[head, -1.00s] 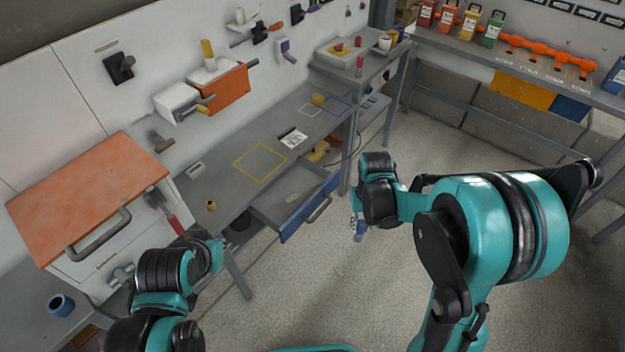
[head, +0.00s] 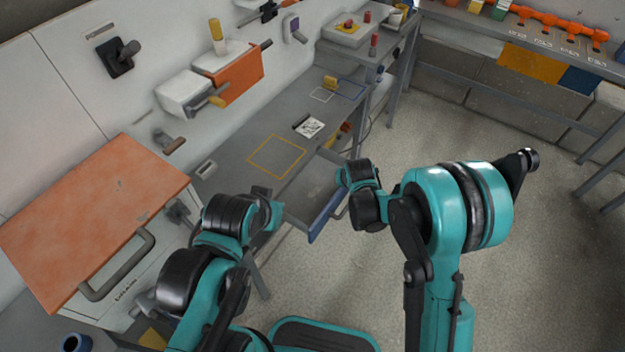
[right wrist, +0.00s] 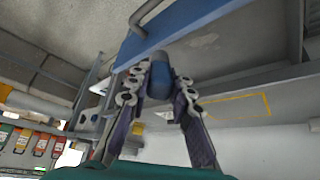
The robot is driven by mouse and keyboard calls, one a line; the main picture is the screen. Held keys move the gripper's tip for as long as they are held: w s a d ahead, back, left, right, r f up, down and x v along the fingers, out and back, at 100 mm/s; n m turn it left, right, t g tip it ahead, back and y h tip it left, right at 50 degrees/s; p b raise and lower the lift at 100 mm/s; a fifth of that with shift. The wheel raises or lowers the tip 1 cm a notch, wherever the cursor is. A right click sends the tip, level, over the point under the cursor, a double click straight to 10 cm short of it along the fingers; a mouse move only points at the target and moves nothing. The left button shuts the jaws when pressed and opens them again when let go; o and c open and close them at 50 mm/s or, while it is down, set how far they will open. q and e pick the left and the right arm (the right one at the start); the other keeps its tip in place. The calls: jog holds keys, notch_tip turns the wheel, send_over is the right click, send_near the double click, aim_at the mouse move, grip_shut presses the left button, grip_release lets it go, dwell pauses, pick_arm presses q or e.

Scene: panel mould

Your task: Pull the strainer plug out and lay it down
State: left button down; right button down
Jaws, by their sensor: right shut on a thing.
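In the right wrist view my right gripper (right wrist: 158,92) is shut on a short blue-and-grey cylindrical piece (right wrist: 161,72), one jointed finger on each side. It looks like a plug; I cannot make out strainer holes. The piece is close to the blue drawer edge in that view, with no contact visible. In the head view my right wrist is beside the open drawer (head: 311,192), and it hides the fingers and the held piece. My left gripper (head: 263,192) is in front of the bench at the drawer's left side; its fingers are too small and dark to read.
The grey bench top (head: 232,177) has a yellow outlined square (head: 276,156) with bare surface inside. A printed card (head: 309,127) lies behind it. An orange-topped cabinet (head: 95,215) stands left, with a blue cup (head: 76,343) below. Open floor (head: 350,265) lies in front.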

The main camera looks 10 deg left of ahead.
jog(key=a+f+n+t+y+b, duration=0.1)
jog(key=a+f+t+y, duration=0.1)
jog(key=a, duration=0.9)
jog(key=shift+w+f+b, duration=0.15)
jog(key=shift+f+b, duration=1.15)
jog(key=shift+f, duration=0.8)
jog(key=shift+w+f+b, duration=0.15)
jog(key=shift+f+b, duration=1.15)
jog(key=shift+f, duration=0.8)
jog(key=c, duration=1.3)
grip_release()
jog(key=shift+o, duration=0.2)
jog(key=shift+r, duration=0.1)
jog(key=v, duration=1.2)
